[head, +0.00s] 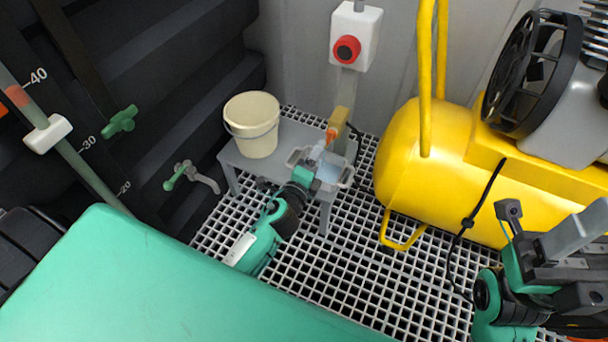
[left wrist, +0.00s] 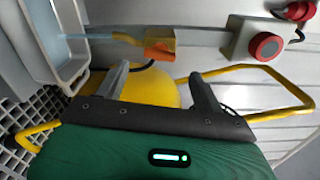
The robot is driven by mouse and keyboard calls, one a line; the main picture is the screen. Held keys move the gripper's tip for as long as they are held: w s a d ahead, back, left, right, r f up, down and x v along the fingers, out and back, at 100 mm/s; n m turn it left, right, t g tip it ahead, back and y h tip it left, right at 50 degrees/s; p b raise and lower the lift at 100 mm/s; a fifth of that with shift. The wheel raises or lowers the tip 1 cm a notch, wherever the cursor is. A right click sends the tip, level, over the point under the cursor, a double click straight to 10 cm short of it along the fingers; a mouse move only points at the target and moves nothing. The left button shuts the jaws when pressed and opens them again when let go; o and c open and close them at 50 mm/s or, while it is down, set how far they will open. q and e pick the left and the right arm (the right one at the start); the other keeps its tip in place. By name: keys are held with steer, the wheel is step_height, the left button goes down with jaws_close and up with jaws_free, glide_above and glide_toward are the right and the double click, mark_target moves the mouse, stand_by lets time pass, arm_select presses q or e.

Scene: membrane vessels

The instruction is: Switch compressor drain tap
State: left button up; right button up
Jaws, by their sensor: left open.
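The drain tap shows as a small orange piece (head: 331,134) by a yellow block above a grey tray (head: 347,180). In the left wrist view its orange part (left wrist: 160,46) is on a yellow pipe, with a pale blue streak running from the pipe's end to the tray. My left gripper (head: 314,160) reaches over the tray, close to the tap. In the left wrist view its fingers (left wrist: 162,85) are apart with nothing between them, and the tap lies beyond them. My right gripper (head: 545,245) is at the lower right, away from the tap; its jaw opening is unclear.
The yellow compressor tank (head: 430,150) stands right of the tap. A white box with a red button (head: 347,48) is above. A cream bucket (head: 252,125) shares the grey stand (head: 232,158). Green-handled valves (head: 120,120) are at left. The grating floor (head: 350,270) is mostly clear.

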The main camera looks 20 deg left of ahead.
arm_select(q)
steer(key=s, duration=0.7)
steer(key=shift+a, duration=0.15)
steer(key=shift+s, duration=0.1)
